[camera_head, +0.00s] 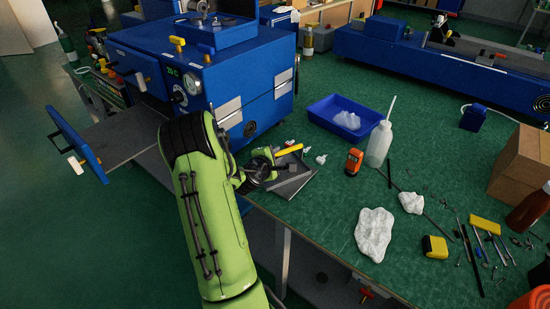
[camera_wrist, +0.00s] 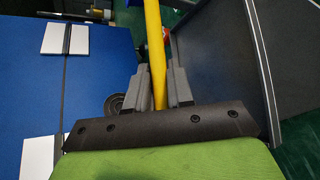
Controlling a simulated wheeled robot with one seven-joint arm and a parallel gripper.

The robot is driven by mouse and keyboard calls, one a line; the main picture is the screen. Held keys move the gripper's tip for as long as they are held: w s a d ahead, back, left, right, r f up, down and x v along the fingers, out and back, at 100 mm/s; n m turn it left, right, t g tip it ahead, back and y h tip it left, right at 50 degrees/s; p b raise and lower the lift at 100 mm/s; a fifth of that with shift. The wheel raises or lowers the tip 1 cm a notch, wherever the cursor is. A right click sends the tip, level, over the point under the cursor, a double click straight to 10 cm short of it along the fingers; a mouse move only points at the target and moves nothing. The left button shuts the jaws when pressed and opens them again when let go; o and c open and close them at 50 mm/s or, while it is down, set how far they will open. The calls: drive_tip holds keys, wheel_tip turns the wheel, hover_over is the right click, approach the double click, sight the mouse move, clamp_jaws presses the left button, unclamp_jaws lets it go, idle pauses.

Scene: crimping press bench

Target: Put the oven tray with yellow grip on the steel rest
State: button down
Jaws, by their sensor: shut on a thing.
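My gripper (camera_head: 272,160) is at the table's left edge, beside the blue press oven. In the wrist view its two grey fingers (camera_wrist: 160,88) are shut on the yellow grip (camera_wrist: 154,40) of the oven tray. The yellow grip also shows in the head view (camera_head: 290,149), pointing right. A dark grey flat plate (camera_head: 289,187) lies under and beside my gripper at the table edge. I cannot tell whether it is the tray or the steel rest. A dark panel with a pale rim (camera_wrist: 225,50) fills the right of the wrist view. My gripper and arm partly hide this area.
The blue oven (camera_head: 255,90) stands close behind, its blue-fronted drawer (camera_head: 78,145) pulled out at left. A blue bin (camera_head: 325,112), a white bottle (camera_head: 379,146) and an orange device (camera_head: 354,161) stand to the right. Crumpled white cloths (camera_head: 374,234) and loose tools lie farther right.

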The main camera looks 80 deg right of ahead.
drive_tip(key=shift+f, duration=0.1)
drive_tip(key=c, duration=1)
unclamp_jaws()
drive_tip(key=shift+a+r, duration=0.1)
drive_tip(key=shift+r, duration=0.15)
drive_tip(key=v, duration=1.1)
drive_tip(key=shift+a+r, duration=0.15)
drive_tip(key=shift+a, duration=0.2)
drive_tip(key=shift+w, duration=0.15)
